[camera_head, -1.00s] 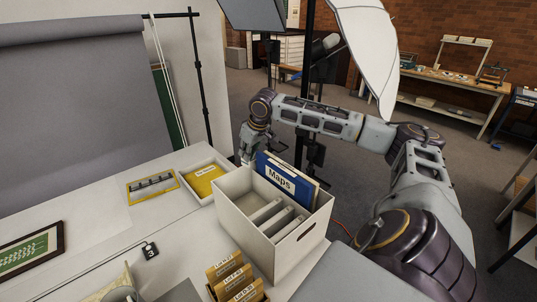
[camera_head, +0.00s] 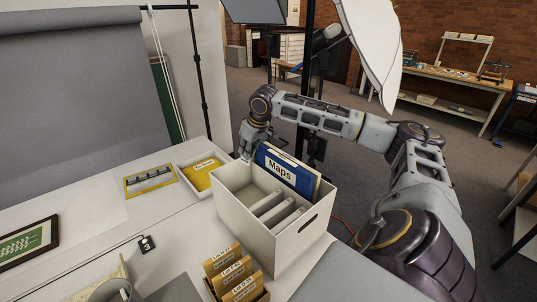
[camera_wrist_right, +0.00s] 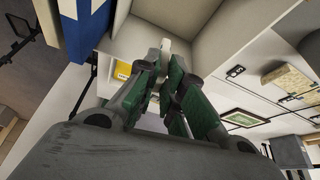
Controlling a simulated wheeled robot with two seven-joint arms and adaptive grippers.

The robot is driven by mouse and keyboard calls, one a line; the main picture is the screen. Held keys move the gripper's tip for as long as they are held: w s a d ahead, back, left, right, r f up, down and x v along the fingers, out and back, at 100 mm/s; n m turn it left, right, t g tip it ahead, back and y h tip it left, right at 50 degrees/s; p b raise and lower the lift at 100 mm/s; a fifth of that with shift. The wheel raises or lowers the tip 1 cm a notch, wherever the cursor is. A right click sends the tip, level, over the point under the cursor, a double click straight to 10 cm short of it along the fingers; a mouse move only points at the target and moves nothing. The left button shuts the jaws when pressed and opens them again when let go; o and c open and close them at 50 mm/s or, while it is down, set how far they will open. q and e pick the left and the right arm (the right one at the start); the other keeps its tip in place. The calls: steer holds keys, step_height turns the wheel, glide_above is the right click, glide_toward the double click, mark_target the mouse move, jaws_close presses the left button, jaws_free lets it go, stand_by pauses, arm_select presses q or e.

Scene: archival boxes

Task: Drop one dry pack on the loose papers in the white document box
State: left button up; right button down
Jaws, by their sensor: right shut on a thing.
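The white document box (camera_head: 238,220) stands on the table in the head view. It holds a blue Maps folder (camera_head: 283,166) at its far side and several pale upright pieces. I cannot make out loose papers in it. My right gripper (camera_head: 247,155) is at the box's far left corner, its fingertips partly hidden there. In the right wrist view its green-padded fingers (camera_wrist_right: 164,55) are closed together, with a small whitish thing (camera_wrist_right: 167,45) at the tips, probably a dry pack. The box's pale inner wall (camera_wrist_right: 222,28) is close by. My left gripper is not in view.
A white tray with a yellow labelled item (camera_head: 202,173) stands left of the box. A rack of tabbed cards (camera_head: 235,274) is in front of it. A black number marker (camera_head: 146,244) and framed picture (camera_head: 28,243) lie farther left. The table between is mostly clear.

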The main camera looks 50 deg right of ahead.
steer(key=c, duration=1.8)
jaws_free()
steer(key=o, duration=0.3)
steer(key=shift+o, duration=0.2)
steer(key=shift+f, duration=0.1)
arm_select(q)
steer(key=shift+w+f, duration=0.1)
arm_select(e)
steer(key=v, duration=1.2)
steer(key=shift+s, duration=0.1)
